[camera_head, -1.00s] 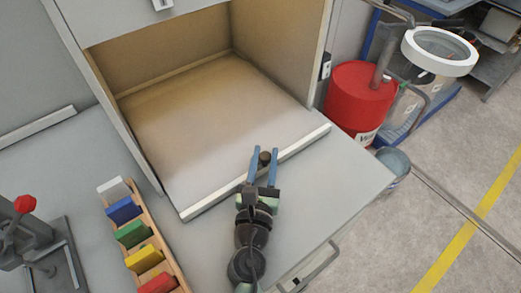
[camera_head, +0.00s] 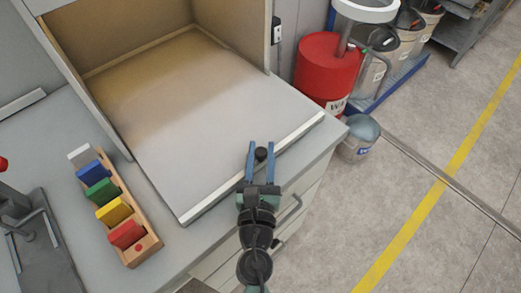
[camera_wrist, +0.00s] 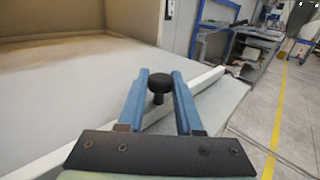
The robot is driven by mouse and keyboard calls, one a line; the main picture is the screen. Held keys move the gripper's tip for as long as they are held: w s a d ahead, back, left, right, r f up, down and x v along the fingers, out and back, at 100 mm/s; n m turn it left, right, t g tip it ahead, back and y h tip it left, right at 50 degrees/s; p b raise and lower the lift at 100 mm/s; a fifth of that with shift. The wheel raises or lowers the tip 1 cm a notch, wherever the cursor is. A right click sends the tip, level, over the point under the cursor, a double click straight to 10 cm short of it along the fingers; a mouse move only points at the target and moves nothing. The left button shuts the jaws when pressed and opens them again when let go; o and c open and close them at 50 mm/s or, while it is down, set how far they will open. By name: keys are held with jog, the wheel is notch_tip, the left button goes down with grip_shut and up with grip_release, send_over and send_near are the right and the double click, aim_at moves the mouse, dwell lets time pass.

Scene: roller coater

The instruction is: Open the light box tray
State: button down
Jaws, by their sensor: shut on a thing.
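The light box tray (camera_head: 180,110) is a flat pale panel with a raised white front bar (camera_head: 222,190). In the head view it sticks out of the light box (camera_head: 135,40) past the front edges of the side walls, over the grey worktop. A small dark round knob (camera_head: 261,154) is at the bar. My gripper (camera_head: 260,146) is shut on this knob, one blue finger on each side. The wrist view shows the knob (camera_wrist: 158,82) between my fingers (camera_wrist: 160,80), with the bar (camera_wrist: 205,82) running behind them.
A wooden rack (camera_head: 146,246) with several coloured blocks stands on the worktop left of the tray. A red drum (camera_head: 328,68) and a grey bucket (camera_head: 359,137) stand to the right. Drawers with handles (camera_head: 290,210) lie below the worktop edge. The floor at right is open.

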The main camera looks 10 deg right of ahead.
jog(key=c, duration=0.6)
grip_release()
jog(key=shift+s+a+b, duration=0.35)
jog(key=shift+s+b, duration=0.35)
jog(key=shift+s, duration=1.45)
jog(key=shift+s+a+b, duration=0.35)
jog(key=shift+s+b, duration=0.4)
jog(key=shift+s, duration=1.35)
jog(key=shift+s+a+b, duration=0.35)
jog(key=shift+s+b, duration=0.35)
jog(key=shift+s, duration=1.45)
